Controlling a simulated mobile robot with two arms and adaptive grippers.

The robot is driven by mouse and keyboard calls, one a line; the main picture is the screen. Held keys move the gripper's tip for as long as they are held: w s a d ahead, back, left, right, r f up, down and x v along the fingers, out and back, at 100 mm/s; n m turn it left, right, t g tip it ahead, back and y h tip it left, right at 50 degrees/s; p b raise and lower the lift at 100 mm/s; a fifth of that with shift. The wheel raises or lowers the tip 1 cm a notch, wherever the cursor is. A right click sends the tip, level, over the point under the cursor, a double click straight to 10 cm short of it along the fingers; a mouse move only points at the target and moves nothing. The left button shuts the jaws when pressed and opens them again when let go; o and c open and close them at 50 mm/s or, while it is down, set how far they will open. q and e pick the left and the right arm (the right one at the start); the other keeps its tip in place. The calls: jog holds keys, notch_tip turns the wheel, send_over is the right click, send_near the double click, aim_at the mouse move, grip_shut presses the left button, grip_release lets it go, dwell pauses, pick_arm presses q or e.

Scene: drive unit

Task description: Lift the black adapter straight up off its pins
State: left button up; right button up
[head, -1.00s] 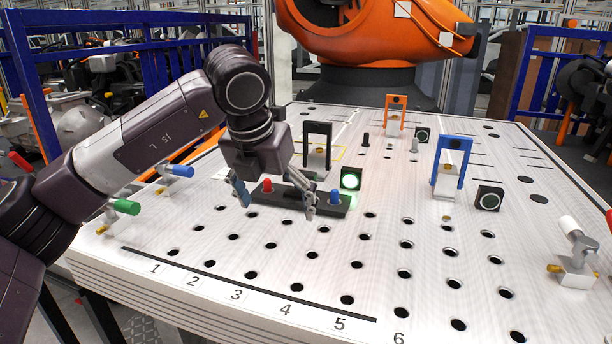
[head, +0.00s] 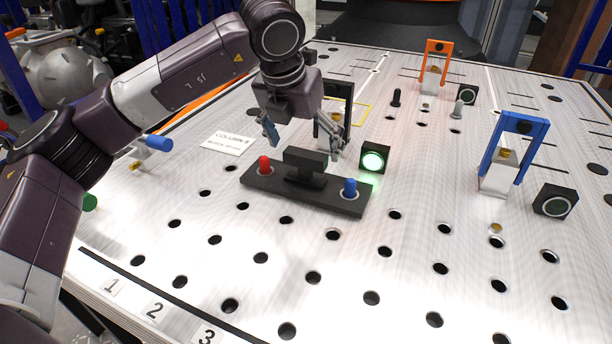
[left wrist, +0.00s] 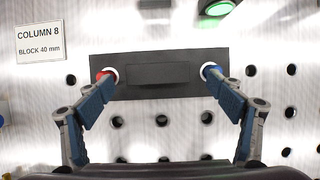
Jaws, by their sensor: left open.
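The black adapter (head: 325,197) is a flat bar with a raised block handle (head: 305,163) in its middle, lying on the perforated table. The red pin (head: 264,165) stands up through its left end and the blue pin (head: 349,187) through its right end. My left gripper (head: 303,142) is open and empty, with its fingers spread above and behind the handle in the head view. In the left wrist view, the adapter (left wrist: 160,90) lies across the middle between the spread fingertips, which partly cover the red and blue pins. My right gripper is not in view.
A lit green button box (head: 373,159) stands close behind the adapter's right end. A black arch (head: 347,92), a blue arch (head: 525,125) and an orange arch (head: 437,47) stand farther back. A "COLUMN 8, BLOCK 40 mm" label (left wrist: 40,42) lies to the left. The perforated front area is free.

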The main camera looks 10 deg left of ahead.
aim_at(305, 153)
pick_arm(q)
jog(key=p+x, duration=0.1)
jog(key=x, duration=0.3)
jog(key=shift+a+f, duration=0.2)
jog(key=shift+f, duration=0.05)
jog(key=c, duration=2.2)
jog(key=shift+w+r, duration=0.15)
jog(key=shift+r, duration=0.05)
